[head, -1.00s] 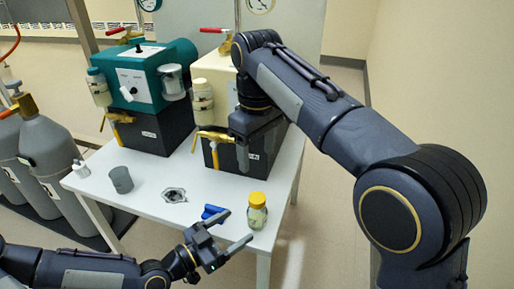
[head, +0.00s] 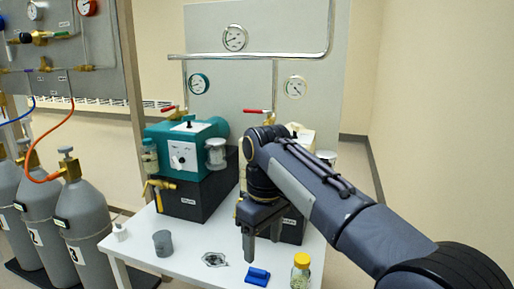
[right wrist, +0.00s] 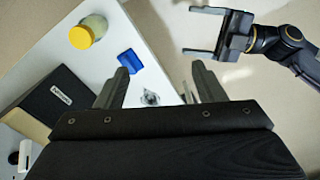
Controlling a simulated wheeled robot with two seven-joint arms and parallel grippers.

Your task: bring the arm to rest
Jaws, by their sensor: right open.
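My right arm reaches in from the right in the head view. Its gripper (head: 262,250) hangs down in front of the dark base of the right-hand unit, above the white table (head: 185,270). In the right wrist view its two fingers (right wrist: 159,72) stand wide apart with nothing held between them. My left gripper (right wrist: 190,31) shows at the top of the right wrist view, over the floor beside the table. Its jaws are apart and empty. It is outside the head view.
A yellow-capped jar (head: 301,271) and a blue block (head: 257,277) are near the table's front. A grey cup (head: 162,243) and a small metal fitting (head: 214,259) are farther left. A teal unit (head: 185,155) stands behind; grey cylinders (head: 90,235) stand left.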

